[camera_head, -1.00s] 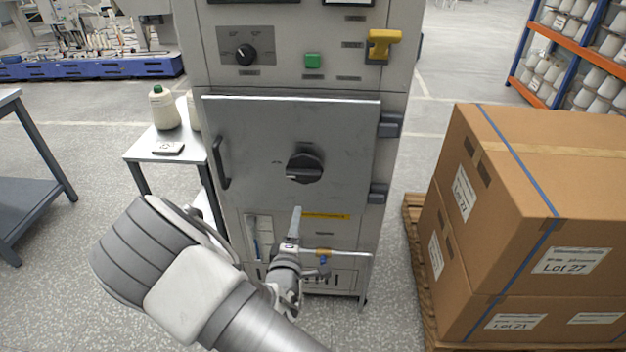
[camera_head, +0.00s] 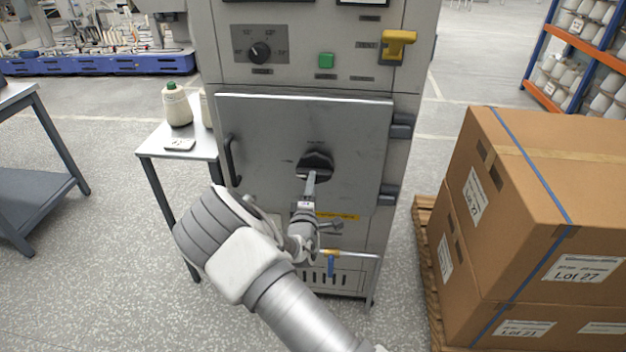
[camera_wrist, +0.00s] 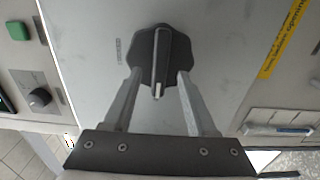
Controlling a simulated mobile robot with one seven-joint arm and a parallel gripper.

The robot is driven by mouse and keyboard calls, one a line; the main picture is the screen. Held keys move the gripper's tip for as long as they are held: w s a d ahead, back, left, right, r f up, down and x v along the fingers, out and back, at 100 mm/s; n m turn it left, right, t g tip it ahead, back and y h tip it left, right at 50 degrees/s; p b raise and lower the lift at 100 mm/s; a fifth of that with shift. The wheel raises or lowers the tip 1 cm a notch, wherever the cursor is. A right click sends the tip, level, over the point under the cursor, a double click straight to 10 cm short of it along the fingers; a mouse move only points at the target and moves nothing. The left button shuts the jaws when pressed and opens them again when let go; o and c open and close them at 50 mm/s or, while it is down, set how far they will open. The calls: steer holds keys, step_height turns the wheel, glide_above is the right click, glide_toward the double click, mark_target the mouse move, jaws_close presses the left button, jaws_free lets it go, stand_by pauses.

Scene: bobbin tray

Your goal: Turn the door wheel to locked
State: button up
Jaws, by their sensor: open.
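The door wheel (camera_head: 318,160) is a dark, lobed knob with a raised bar across it, on the grey cabinet door (camera_head: 265,130). In the wrist view the wheel (camera_wrist: 168,50) fills the upper middle, and the white-tipped end of its bar points down the picture, toward my gripper's palm. My gripper (camera_head: 311,178) is at the wheel in the head view and partly covers its lower edge. In the wrist view my gripper (camera_wrist: 160,73) is open, one finger on each side of the bar. Whether the fingertips touch the wheel cannot be told. The small markings around the wheel are unreadable.
A door handle (camera_head: 232,160) is at the door's left edge. A yellow handle (camera_head: 397,45), a green button (camera_head: 326,60) and a black dial (camera_head: 259,52) sit above. Stacked cartons (camera_head: 530,200) stand to the right, a small table (camera_head: 160,147) to the left.

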steer(key=shift+w, duration=1.55)
jaws_close()
